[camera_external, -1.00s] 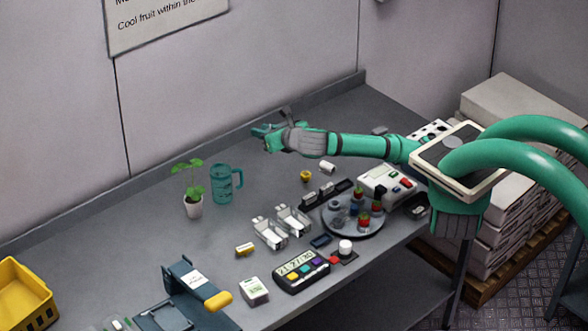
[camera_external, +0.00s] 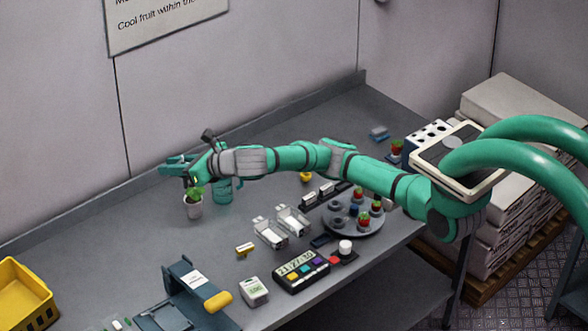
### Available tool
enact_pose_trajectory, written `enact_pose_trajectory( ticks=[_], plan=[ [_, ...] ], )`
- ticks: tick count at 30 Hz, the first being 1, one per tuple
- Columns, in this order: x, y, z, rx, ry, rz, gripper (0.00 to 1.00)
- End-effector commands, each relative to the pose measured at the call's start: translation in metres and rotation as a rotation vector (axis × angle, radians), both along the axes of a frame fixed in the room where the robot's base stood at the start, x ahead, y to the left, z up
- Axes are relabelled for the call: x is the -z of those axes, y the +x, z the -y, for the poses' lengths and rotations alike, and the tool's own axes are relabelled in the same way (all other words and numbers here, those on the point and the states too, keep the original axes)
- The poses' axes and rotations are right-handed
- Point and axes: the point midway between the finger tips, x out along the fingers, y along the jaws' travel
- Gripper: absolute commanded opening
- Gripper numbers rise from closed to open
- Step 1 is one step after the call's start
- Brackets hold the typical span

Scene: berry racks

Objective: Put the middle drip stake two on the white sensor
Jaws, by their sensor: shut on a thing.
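My gripper (camera_external: 172,168) is at the far left end of my outstretched arm, in the external view, over the potted plant and beside the teal mug. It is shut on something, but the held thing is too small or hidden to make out. I cannot pick out any drip stake for sure. A small white box with a green mark (camera_external: 254,291) lies near the table's front edge, right of the blue-grey device; it may be the white sensor, but I cannot tell. My gripper is well behind and left of that box.
The potted plant (camera_external: 194,209) and teal mug (camera_external: 223,192) stand close under my gripper. Two clear-and-white holders (camera_external: 270,233), a keypad display (camera_external: 301,270) and a round tray (camera_external: 350,232) with small pots lie to the right. A yellow crate (camera_external: 27,297) is at left.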

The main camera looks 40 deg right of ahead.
Motion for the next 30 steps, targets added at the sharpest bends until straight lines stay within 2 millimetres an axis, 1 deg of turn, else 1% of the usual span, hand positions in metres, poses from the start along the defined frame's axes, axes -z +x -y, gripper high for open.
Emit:
enact_pose_trajectory(
  ticks=[1,3,5,9,12,15,21,27,30],
  plan=[
    [-0.007,-0.014,-0.021,-0.03,0.001,0.001,0.0],
    [-0.015,-0.032,-0.044,-0.062,0.002,0.0,0.0],
    [-0.021,-0.048,-0.064,-0.091,0.002,0.0,0.0],
    [-0.035,-0.088,-0.106,-0.157,0.002,-0.002,0.0],
    [-0.042,-0.116,-0.132,-0.195,0.002,-0.003,0.0],
    [-0.044,-0.142,-0.152,-0.224,0.002,-0.005,0.0],
    [-0.044,-0.19,-0.179,-0.253,0.002,-0.006,0.0],
    [-0.041,-0.235,-0.198,-0.267,0.001,-0.006,0.0],
    [-0.039,-0.252,-0.203,-0.27,0.001,-0.007,0.0]
  ],
)
